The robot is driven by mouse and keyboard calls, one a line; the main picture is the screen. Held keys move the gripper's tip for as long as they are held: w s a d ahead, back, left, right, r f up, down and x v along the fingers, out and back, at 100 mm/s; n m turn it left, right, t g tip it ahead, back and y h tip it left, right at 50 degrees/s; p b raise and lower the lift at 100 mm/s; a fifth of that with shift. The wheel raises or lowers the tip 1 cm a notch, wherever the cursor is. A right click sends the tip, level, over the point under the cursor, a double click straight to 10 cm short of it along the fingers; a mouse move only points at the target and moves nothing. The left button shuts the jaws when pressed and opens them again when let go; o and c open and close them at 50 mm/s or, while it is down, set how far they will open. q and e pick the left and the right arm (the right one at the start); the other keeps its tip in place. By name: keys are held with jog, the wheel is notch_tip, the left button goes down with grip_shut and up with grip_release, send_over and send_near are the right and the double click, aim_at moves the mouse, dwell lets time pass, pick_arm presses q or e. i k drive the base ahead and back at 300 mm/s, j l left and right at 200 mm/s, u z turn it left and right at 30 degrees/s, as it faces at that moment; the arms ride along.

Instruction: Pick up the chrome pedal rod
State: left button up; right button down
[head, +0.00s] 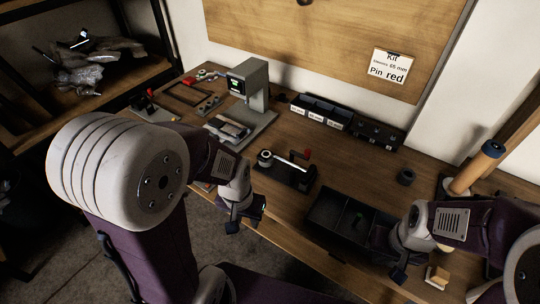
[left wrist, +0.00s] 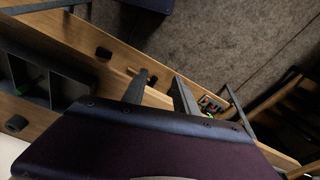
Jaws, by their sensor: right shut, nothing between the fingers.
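A bright, slim metal bar (head: 293,162) lies across a black fixture (head: 283,176) with a red handle, mid-bench in the head view. It looks like the chrome rod, but I cannot be sure. My left gripper (head: 246,213) hangs at the bench's front edge, in front of and left of that fixture. In the left wrist view its two fingers (left wrist: 160,94) are apart with nothing held between them. My right gripper (head: 399,272) is shut and empty at the front right, beside the black divided tray (head: 318,212). I cannot make out the rod in the left wrist view.
A grey press-like device (head: 253,88) stands behind the fixture. Labelled black bins (head: 320,112) line the back wall. A small pale block (head: 437,276) lies beside my right gripper.

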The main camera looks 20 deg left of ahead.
aim_at(306, 177)
jog(key=i+j+z, duration=0.1)
jog(key=j+z, duration=0.3)
jog(key=i+j+z, duration=0.1)
jog(key=j+z, duration=0.15)
jog(key=z, duration=0.15)
jog(key=j+z, duration=0.8)
jog(key=l, duration=0.1)
